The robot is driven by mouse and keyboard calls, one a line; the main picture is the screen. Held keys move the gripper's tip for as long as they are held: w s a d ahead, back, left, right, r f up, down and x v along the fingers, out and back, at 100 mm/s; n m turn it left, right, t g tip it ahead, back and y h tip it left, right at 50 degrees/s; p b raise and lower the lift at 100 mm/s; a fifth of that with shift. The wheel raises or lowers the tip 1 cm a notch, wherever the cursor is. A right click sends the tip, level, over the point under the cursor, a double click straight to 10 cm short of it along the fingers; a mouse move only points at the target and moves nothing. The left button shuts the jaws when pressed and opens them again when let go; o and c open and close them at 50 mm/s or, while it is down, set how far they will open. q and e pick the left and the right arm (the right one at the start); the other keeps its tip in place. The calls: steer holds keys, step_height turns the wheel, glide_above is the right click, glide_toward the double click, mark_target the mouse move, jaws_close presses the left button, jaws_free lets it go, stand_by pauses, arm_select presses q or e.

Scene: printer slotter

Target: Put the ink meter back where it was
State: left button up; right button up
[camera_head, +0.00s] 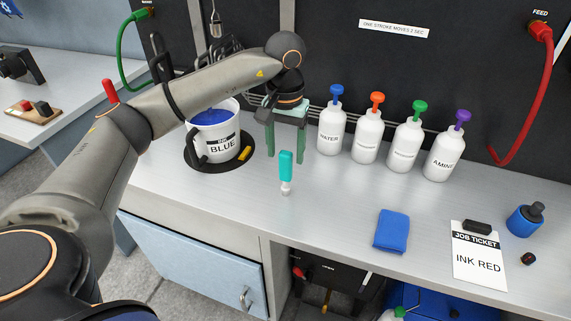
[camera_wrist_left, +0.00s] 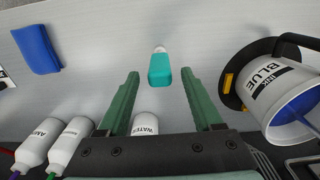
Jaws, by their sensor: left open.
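In the left wrist view the fingers (camera_wrist_left: 160,75) are on either side of the device, with visible gaps. My right gripper is not in view.
A white pot labelled blue (camera_head: 215,130) stands in a black ring at left, a yellow piece (camera_head: 245,153) beside it. Several pump bottles (camera_head: 368,135) line the back. A blue cloth (camera_head: 391,231), a job ticket (camera_head: 479,260) and a blue jar (camera_head: 524,220) are at right.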

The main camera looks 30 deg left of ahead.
arm_select(q)
step_height(320, 180, up, 6)
steer(key=shift+r, duration=0.15)
